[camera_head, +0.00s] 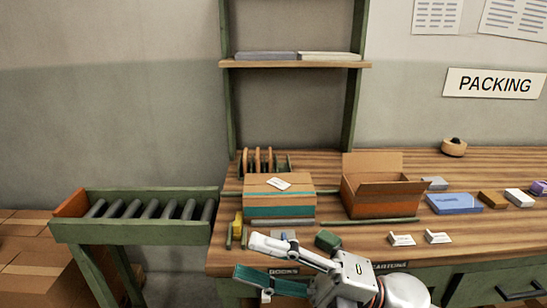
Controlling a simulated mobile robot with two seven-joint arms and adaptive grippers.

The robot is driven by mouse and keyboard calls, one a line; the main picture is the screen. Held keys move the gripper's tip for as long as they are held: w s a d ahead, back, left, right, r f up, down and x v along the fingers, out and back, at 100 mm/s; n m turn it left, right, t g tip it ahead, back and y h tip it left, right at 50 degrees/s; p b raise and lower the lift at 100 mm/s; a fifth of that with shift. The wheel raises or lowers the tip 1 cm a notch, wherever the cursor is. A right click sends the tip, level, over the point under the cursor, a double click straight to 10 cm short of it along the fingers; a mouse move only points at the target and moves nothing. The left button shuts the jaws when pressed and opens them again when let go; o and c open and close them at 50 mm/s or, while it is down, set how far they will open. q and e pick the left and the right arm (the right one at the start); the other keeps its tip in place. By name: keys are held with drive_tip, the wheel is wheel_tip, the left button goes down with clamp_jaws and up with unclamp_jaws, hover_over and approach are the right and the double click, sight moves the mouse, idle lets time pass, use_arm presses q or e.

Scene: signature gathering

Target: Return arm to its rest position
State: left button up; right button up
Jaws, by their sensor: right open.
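My right gripper (247,256) reaches in from the bottom right, over the front edge of the wooden workbench (460,250). Its two fingers point left and stand apart. The gripper is in front of a closed box with a teal band (279,197) and a small green block (328,240). It covers part of the bench edge and its labels. My left gripper is not in view.
An open carton (382,188) stands on the bench, with small boxes and a blue packet (454,203) to its right. White cards (401,240) lie near the front edge. A roller conveyor (140,214) stands left. A shelf (295,64) rises behind.

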drive_tip(key=w+d+f+m+t+h, duration=0.55)
drive_tip(key=f+m+t, duration=0.3)
drive_tip(key=m, duration=0.25)
drive_tip(key=w+d+f+m+t+h, duration=0.4)
drive_tip(key=d+f+m+t+h, duration=0.25)
drive_tip(key=f+m, duration=0.45)
drive_tip(key=s+d+f+m+g+h, duration=0.3)
drive_tip(key=s+f, duration=0.5)
drive_tip(key=f, duration=0.5)
drive_tip(key=s+d+f+m+g+h, duration=0.3)
drive_tip(key=s+d+f+m, duration=0.3)
drive_tip(key=f, duration=0.8)
drive_tip(key=shift+s+d+m+h, duration=0.3)
drive_tip(key=shift+s+d+h, duration=0.3)
drive_tip(key=shift+s+h, duration=0.3)
drive_tip(key=c, duration=0.5)
drive_tip(key=shift+d, duration=0.1)
